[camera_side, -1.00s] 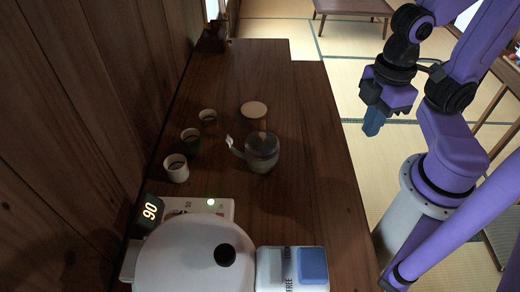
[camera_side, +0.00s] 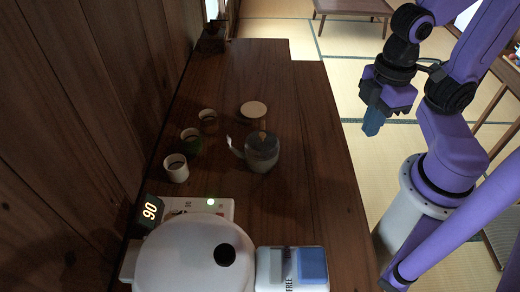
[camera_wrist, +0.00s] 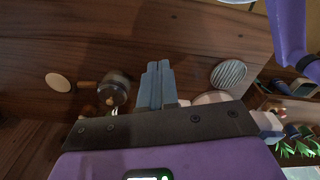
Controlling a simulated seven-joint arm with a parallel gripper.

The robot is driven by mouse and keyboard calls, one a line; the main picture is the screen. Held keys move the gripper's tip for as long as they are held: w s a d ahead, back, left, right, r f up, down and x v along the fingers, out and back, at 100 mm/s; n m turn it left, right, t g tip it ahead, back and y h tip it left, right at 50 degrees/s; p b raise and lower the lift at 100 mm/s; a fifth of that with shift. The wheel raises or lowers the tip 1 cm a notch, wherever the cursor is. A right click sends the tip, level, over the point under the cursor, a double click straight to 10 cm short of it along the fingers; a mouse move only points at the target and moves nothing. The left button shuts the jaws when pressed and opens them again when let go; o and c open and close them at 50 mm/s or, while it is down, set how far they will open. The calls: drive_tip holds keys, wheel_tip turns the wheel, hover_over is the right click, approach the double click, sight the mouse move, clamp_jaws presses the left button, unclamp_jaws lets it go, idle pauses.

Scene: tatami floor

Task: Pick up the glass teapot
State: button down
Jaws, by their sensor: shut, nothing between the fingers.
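The glass teapot (camera_side: 262,152) stands upright on the wooden table, with its spout to the left and a short wooden handle pointing away at the back. It also shows in the wrist view (camera_wrist: 113,90), left of my fingers, with the wooden handle pointing left. My gripper (camera_side: 372,126) is shut and empty, in the air to the right of the teapot and apart from it. Its blue fingers sit together in the wrist view (camera_wrist: 158,68).
Several small cups (camera_side: 176,168) stand left of the teapot. A round pale disc (camera_side: 253,109) lies behind it. A white cooker (camera_side: 195,258) with a lit 90 display and a white and blue box (camera_side: 292,268) stand in front. The table's right part (camera_side: 320,190) is clear.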

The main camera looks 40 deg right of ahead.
drive_tip(key=c, duration=0.9)
unclamp_jaws()
drive_tip(key=w+a+f+m, duration=0.1)
drive_tip(key=w+a+m, duration=0.1)
drive_tip(key=w+m, duration=0.5)
drive_tip(key=w+a+f+m, duration=0.1)
drive_tip(key=w+a+m, duration=0.3)
drive_tip(key=w, duration=0.6)
drive_tip(key=w+d+f+m, duration=0.2)
drive_tip(key=w+m, duration=0.3)
drive_tip(key=w, duration=0.1)
drive_tip(key=w+d+f+m, duration=0.2)
drive_tip(key=w+f+m, duration=0.1)
drive_tip(key=w+m, duration=0.35)
drive_tip(key=shift+n, duration=0.45)
wheel_tip(320, 180, down, 12)
drive_tip(key=shift+r, duration=0.25)
drive_tip(key=shift+s+d+f, duration=0.1)
drive_tip(key=shift+d+f, duration=0.05)
drive_tip(key=shift+f, duration=1.15)
drive_tip(key=shift+s+d+f, duration=0.1)
drive_tip(key=shift+f, duration=1.2)
